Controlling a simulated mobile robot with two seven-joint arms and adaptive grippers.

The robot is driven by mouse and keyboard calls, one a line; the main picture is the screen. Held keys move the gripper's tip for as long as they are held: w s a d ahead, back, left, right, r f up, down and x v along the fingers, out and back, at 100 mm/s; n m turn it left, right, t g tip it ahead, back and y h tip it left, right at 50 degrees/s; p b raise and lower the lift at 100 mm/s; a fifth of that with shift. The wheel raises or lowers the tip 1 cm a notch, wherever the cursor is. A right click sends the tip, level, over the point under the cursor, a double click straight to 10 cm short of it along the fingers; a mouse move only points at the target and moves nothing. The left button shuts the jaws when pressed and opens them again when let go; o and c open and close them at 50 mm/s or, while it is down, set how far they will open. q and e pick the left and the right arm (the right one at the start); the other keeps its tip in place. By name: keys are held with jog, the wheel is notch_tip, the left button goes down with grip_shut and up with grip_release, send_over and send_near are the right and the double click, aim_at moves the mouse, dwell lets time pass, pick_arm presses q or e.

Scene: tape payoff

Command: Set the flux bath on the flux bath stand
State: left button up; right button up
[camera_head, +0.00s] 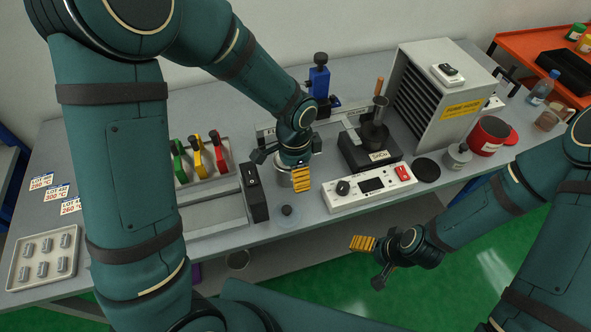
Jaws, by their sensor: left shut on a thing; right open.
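My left gripper (300,178) is low over the middle of the bench, shut on a silver round cup (284,179), which looks like the flux bath. The gripper hides much of the cup, and I cannot tell whether its base touches anything. I cannot clearly pick out the flux bath stand; it may be hidden behind the gripper. My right gripper (363,243) is open and empty, in front of the bench edge over the green floor.
A white control box (345,203) and a black SnCu-labelled pot (368,157) stand right of the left gripper. A grey fume unit (436,88) and red pot (486,136) stand further right.

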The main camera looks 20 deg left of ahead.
pick_arm(q)
jog(key=shift+f, duration=0.25)
jog(key=o, duration=1.3)
jog(key=shift+r+p, duration=2.55)
jog(key=shift+r, duration=1)
